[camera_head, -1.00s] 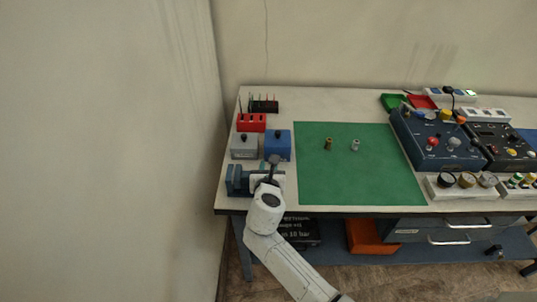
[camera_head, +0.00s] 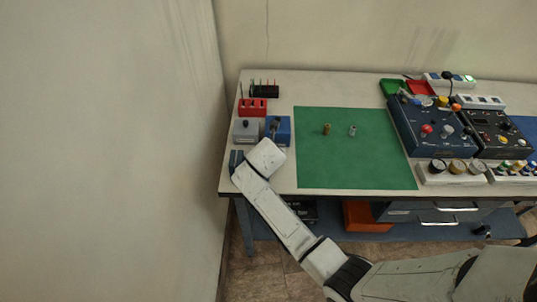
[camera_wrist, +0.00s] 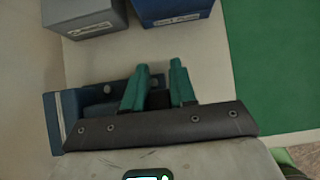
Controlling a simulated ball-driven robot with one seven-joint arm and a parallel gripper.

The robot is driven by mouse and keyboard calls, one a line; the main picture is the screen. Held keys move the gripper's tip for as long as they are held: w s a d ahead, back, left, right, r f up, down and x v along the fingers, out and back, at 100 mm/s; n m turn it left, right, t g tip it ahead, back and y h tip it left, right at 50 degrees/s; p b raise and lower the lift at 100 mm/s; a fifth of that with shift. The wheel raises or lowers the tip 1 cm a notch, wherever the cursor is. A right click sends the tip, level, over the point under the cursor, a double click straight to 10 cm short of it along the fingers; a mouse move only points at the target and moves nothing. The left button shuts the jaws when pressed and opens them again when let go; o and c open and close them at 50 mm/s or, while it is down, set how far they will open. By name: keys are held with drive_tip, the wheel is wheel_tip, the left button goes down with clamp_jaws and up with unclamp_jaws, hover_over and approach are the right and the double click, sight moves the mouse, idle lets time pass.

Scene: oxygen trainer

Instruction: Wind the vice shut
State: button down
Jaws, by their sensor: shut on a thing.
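The blue vice (camera_head: 236,160) sits at the front left corner of the workbench, largely covered by my arm in the head view. In the wrist view the vice (camera_wrist: 53,122) shows its blue end at the left, with dark metal parts running toward my gripper. My gripper (camera_wrist: 159,76) has two teal fingers, a little apart, beside the vice. They are shut on a dark part between them, which looks like the vice handle. Most of this part and the vice jaw gap are hidden by the dark bracket of my gripper.
A grey box (camera_head: 246,131) and a blue box (camera_head: 283,131) stand just behind the vice. A red rack (camera_head: 252,106) is farther back. A green mat (camera_head: 355,160) with two small fittings lies to the right, mostly clear.

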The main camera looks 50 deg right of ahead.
drive_tip(key=shift+s+d+f, duration=0.15)
drive_tip(key=shift+s, duration=0.05)
idle(0.3)
drive_tip(key=c, duration=1.3)
unclamp_jaws()
drive_tip(key=v, duration=1)
drive_tip(key=shift+r+b, duration=0.4)
drive_tip(key=shift+r, duration=0.05)
drive_tip(key=shift+f, duration=0.1)
